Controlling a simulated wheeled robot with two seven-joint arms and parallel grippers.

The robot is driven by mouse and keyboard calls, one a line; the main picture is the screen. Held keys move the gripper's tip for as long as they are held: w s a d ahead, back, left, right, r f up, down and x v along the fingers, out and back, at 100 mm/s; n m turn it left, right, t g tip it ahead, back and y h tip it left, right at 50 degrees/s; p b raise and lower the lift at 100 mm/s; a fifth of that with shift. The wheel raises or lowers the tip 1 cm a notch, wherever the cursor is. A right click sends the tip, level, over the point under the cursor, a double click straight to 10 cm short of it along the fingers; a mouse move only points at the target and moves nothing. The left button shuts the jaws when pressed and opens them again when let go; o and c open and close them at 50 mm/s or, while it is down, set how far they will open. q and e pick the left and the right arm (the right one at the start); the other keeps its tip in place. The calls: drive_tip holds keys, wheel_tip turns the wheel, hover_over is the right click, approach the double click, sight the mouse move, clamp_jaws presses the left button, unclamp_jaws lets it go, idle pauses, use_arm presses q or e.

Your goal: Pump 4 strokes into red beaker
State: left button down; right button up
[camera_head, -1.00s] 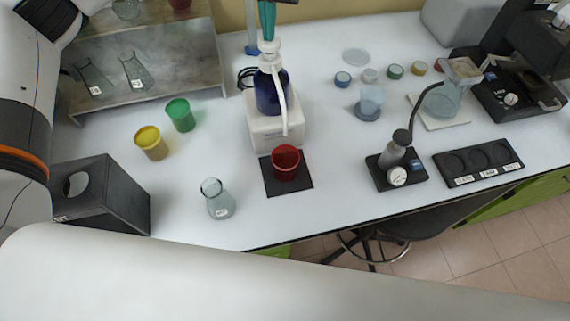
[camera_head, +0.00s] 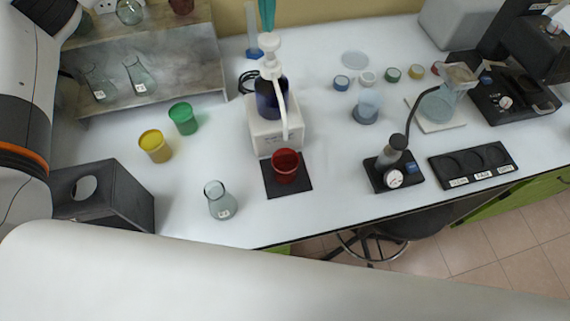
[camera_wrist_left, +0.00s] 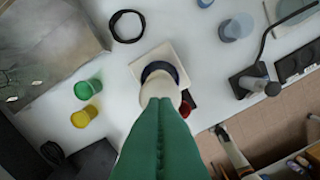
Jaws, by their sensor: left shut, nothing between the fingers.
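The dispenser is a dark blue bottle (camera_head: 270,100) with a white pump head (camera_head: 270,43) on top and a long spout pointing down. It stands on a white block (camera_head: 277,132). The red beaker (camera_head: 285,166) sits on a black mat under the spout's end. My left gripper (camera_head: 266,28) has teal fingers, shut and empty, just above the pump head; I cannot tell whether they touch it. In the left wrist view the shut fingers (camera_wrist_left: 161,99) cover part of the pump head, and the red beaker (camera_wrist_left: 185,108) shows partly beside it. My right gripper is out of view.
A yellow beaker (camera_head: 155,146) and a green beaker (camera_head: 183,118) stand left of the dispenser. A glass flask (camera_head: 220,200) stands near the table's front edge. A black stand with a gauge (camera_head: 393,172) is to the right. A shelf (camera_head: 150,80) holds glassware at back left.

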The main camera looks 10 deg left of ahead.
sight(269, 38)
use_arm(q)
drive_tip(key=shift+f, duration=0.2)
idle(0.5)
drive_tip(key=shift+f+b, duration=1.4)
drive_tip(key=shift+f, duration=0.45)
drive_tip(key=shift+r, duration=0.2)
drive_tip(key=shift+r+p, duration=1.3)
drive_tip(key=shift+r, duration=0.55)
drive_tip(key=shift+f, duration=0.2)
